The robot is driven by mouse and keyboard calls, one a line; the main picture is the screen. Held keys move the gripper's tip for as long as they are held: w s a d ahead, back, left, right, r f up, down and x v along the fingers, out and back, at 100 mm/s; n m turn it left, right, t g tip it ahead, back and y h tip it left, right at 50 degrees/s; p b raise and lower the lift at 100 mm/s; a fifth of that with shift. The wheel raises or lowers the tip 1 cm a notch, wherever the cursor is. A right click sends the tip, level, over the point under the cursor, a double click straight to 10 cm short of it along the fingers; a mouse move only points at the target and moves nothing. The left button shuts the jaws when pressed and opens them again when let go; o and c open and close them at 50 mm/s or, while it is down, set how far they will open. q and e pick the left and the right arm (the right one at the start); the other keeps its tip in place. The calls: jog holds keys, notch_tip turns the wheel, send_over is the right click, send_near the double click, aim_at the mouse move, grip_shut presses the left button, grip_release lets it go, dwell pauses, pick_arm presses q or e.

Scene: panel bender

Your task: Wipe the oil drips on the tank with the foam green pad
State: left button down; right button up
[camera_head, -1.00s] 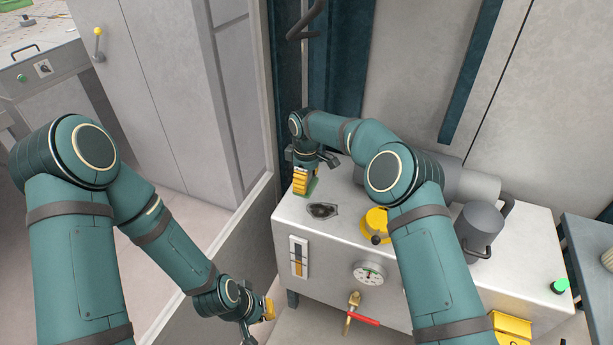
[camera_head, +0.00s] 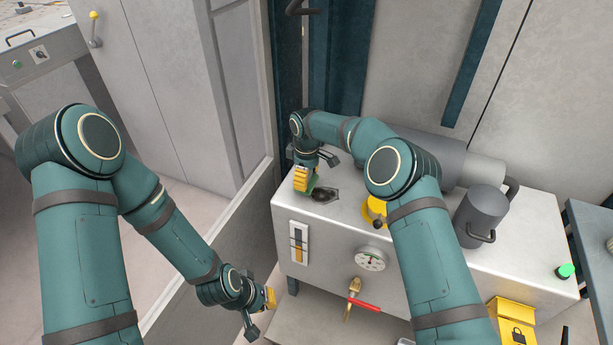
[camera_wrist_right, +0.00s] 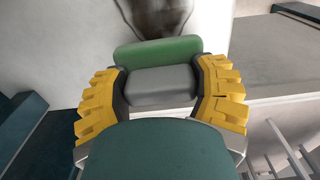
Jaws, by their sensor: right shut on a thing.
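The light grey tank (camera_head: 330,215) stands below my right arm. A dark oil patch (camera_head: 325,195) lies on its top near the left end; it also shows at the top of the right wrist view (camera_wrist_right: 155,15). My right gripper (camera_head: 306,182) is shut on the foam green pad (camera_wrist_right: 158,52), a grey block with a green face, between its yellow fingers. In the head view the pad's green edge is at the left border of the oil patch. Whether it touches the tank top is hard to tell. My left gripper (camera_head: 262,305) hangs low left of the tank, its fingers partly hidden.
On the tank top are a yellow cap (camera_head: 375,207) and a dark grey jug (camera_head: 482,214). A gauge (camera_head: 370,259), a red-handled valve (camera_head: 362,303) and a level glass (camera_head: 298,242) are on its front. A grey cabinet (camera_head: 185,90) stands at the left.

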aim_at(340, 200)
jog(key=shift+f+b, duration=0.65)
jog(key=shift+f, duration=0.35)
dwell(0.5)
jog(key=shift+d, duration=0.1)
jog(key=shift+s+d+r, duration=0.1)
jog(key=shift+s+d, duration=0.15)
jog(key=shift+d, duration=0.35)
jog(key=shift+s+d+r, duration=0.1)
jog(key=shift+s+d, duration=0.15)
jog(key=shift+d, duration=0.35)
jog(key=shift+s+d+f, duration=0.1)
jog(key=shift+s+d, duration=0.2)
jog(key=shift+d, duration=0.35)
jog(key=shift+s+d+f, duration=0.1)
jog(key=shift+s+d, duration=0.2)
jog(key=shift+d, duration=0.4)
jog(key=shift+s+d+f, duration=0.1)
jog(key=shift+s+d, duration=0.2)
jog(key=shift+d, duration=0.35)
jog(key=shift+s+d, duration=0.35)
jog(key=shift+d, duration=0.5)
jog(key=shift+s+d, duration=0.3)
jog(key=shift+d, duration=0.5)
jog(key=shift+b, duration=0.3)
